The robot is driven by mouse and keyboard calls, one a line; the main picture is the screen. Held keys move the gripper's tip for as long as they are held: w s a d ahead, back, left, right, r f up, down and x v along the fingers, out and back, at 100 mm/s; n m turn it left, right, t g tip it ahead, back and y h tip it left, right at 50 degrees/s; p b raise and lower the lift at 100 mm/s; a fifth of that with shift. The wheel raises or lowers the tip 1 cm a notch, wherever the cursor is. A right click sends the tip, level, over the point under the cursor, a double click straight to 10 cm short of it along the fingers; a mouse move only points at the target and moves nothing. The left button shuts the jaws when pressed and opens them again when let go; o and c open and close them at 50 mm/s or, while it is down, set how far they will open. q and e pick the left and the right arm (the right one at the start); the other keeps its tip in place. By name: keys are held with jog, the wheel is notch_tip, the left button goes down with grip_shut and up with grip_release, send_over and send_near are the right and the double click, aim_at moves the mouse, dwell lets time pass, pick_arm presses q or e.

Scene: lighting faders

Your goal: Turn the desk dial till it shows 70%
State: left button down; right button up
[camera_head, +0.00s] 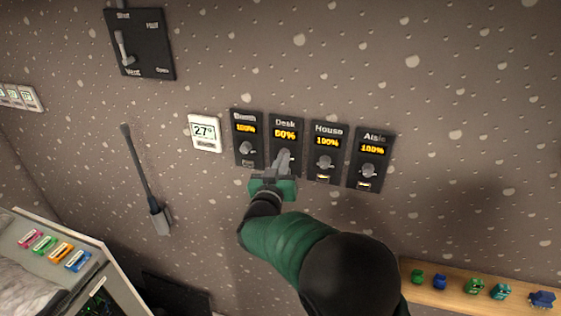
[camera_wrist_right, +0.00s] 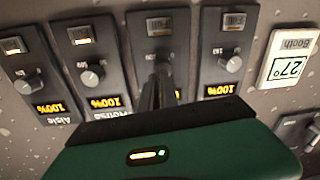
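The Desk panel (camera_head: 285,131) is a dark wall plate with an amber readout that looks like 60%, though the small first digit is hard to read. My right gripper (camera_head: 283,160) reaches up to this panel, its fingers close together at the desk dial. The fingers cover the dial, and it looks pinched between them. In the right wrist view the Desk panel (camera_wrist_right: 159,30) is upside down, with the gripper (camera_wrist_right: 157,82) in front of its dial and most of its readout. My left gripper is not in view.
Beside it are the Booth panel (camera_head: 247,139), House panel (camera_head: 325,153) and Aisle panel (camera_head: 370,160), each reading 100%, with close-set dials. A 27° thermostat (camera_head: 205,133) hangs left. A shelf (camera_head: 450,296) with small items is lower right.

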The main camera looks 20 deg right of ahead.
jog(key=shift+s+d, duration=0.3)
jog(key=shift+d, duration=0.55)
jog(key=shift+c, duration=1.1)
jog(key=shift+a, duration=0.1)
jog(key=shift+c, duration=1.2)
jog(key=shift+w+a, duration=0.35)
jog(key=shift+a, duration=0.5)
grip_shut()
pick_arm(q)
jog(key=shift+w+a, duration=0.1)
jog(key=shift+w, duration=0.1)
pick_arm(e)
jog(key=shift+w+f, duration=0.1)
jog(key=shift+w, duration=0.1)
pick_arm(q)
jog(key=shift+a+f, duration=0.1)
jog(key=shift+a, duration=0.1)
pick_arm(e)
jog(key=shift+a, duration=0.15)
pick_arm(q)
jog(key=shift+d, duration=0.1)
